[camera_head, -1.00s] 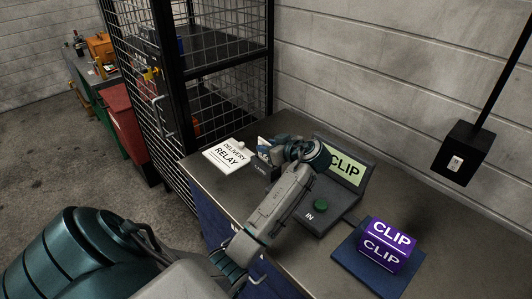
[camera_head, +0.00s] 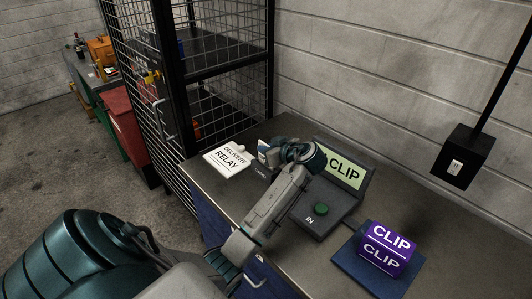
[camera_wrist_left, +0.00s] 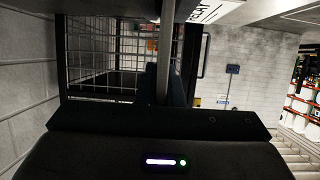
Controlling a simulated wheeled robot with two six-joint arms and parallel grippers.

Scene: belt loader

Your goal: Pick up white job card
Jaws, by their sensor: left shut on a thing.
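My left gripper (camera_head: 269,154) is at the left end of the dark console on the counter, and its arm reaches over the console. It is shut on a small white card (camera_head: 263,146), which shows only in part, with some blue, beside the fingers. In the left wrist view, a thin pale upright strip (camera_wrist_left: 165,50) between the fingers looks like the card edge-on. The fingers hide most of the card, and I cannot tell whether it still touches the console. My right gripper is not in view.
A white "DELIVERY RELAY" sign (camera_head: 229,158) lies left of the gripper. The console has a green "CLIP" screen (camera_head: 343,168) and a green button (camera_head: 321,208). A purple "CLIP" box (camera_head: 387,249) sits on a blue pad at the right. A mesh cage (camera_head: 225,95) stands behind left.

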